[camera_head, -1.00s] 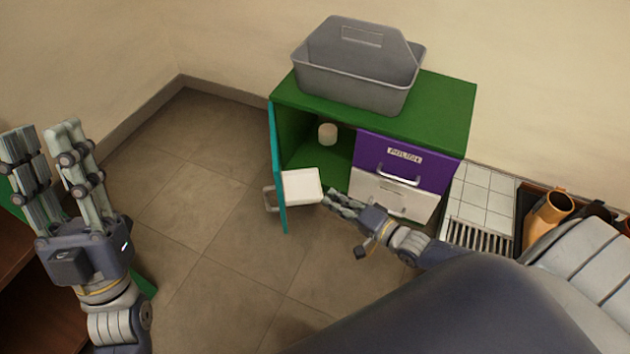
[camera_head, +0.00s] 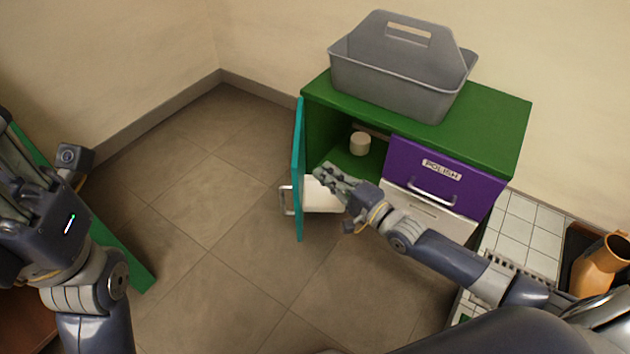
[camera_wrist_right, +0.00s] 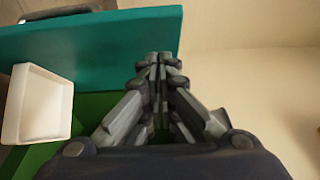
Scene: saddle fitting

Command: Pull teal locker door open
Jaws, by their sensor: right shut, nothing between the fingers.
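The teal locker door (camera_head: 298,175) stands swung open on the left side of the green cabinet (camera_head: 500,125). Its metal handle (camera_head: 286,201) is on the outer face. A white bin (camera_head: 322,196) sits at the door's inner side, and shows at the left in the wrist view (camera_wrist_right: 38,103). My right gripper (camera_head: 322,174) is shut and empty, on the inner side of the door, in front of the open compartment. In the wrist view its fingertips (camera_wrist_right: 158,62) overlap the teal door (camera_wrist_right: 85,42); contact cannot be told. My left gripper (camera_head: 18,165) is partly cut off at the left edge.
A grey caddy (camera_head: 395,85) stands on the cabinet. A pale cylinder (camera_head: 360,143) is inside the compartment. A purple drawer (camera_head: 440,172) and a white drawer (camera_head: 425,212) are to the right. An orange container (camera_head: 600,265) stands far right. The tiled floor left of the door is clear.

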